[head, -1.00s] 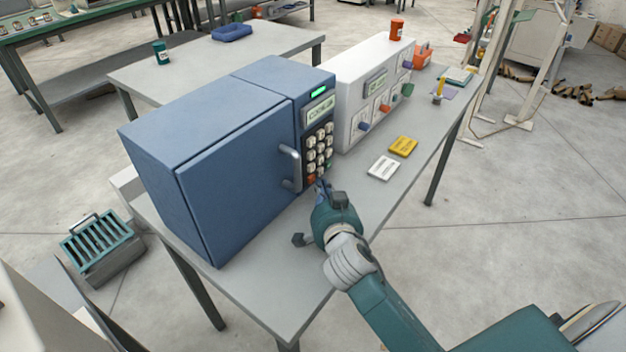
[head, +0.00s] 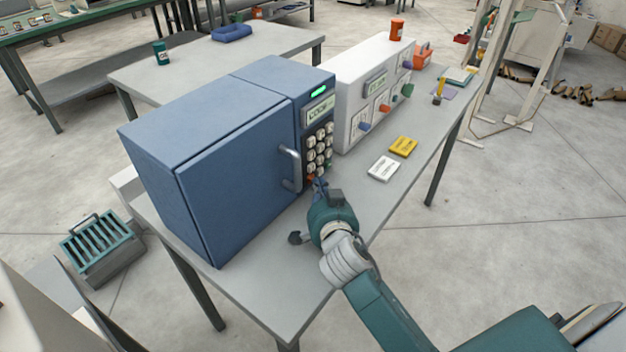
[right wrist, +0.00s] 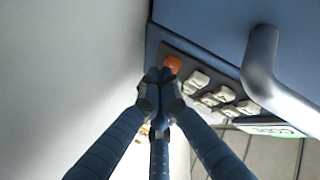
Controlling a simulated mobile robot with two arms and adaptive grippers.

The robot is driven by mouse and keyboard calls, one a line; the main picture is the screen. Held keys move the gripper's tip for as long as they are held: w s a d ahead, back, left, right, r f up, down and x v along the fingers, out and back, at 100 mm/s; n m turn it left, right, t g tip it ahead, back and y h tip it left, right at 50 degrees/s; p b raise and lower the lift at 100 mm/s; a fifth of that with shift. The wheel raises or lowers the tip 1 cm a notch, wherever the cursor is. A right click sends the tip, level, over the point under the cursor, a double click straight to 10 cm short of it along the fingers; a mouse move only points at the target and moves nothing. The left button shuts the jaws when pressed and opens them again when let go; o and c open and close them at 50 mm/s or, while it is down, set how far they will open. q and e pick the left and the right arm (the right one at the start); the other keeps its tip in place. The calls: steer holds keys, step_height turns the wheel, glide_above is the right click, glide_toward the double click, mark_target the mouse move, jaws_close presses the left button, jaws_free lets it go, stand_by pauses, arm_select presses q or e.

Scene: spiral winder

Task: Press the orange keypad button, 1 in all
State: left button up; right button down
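The blue cabinet (head: 235,165) stands on the grey table with a keypad (head: 318,150) of pale keys on its right front panel. The orange keypad button (right wrist: 173,63) is at the corner of the keypad in the right wrist view. In the head view my fingers partly cover its area, low on the keypad. My right gripper (right wrist: 160,78) has its fingertips drawn together, with nothing between them. The tips are right by the orange button; I cannot tell if they touch it. In the head view the right gripper (head: 319,186) is just in front of the panel. My left gripper is not in view.
The cabinet's door handle (head: 292,168) sticks out close to the keypad and gripper. A green-lit display (head: 319,112) is above the keys. A white panel box (head: 372,90) stands beside the cabinet. White (head: 383,168) and yellow (head: 403,146) cards lie on the table.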

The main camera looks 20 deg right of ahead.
stand_by(0.5)
steer(key=shift+s+d, duration=0.35)
steer(key=shift+s, duration=0.3)
steer(key=shift+s+d+p, duration=0.2)
steer(key=shift+s+d, duration=0.2)
steer(key=shift+s, duration=0.3)
steer(key=shift+s+d+p, duration=0.2)
steer(key=shift+s+d, duration=0.25)
steer(key=shift+s, duration=0.3)
steer(key=shift+s+d+p, duration=0.2)
steer(key=shift+s+d, duration=0.2)
steer(key=shift+s, duration=0.3)
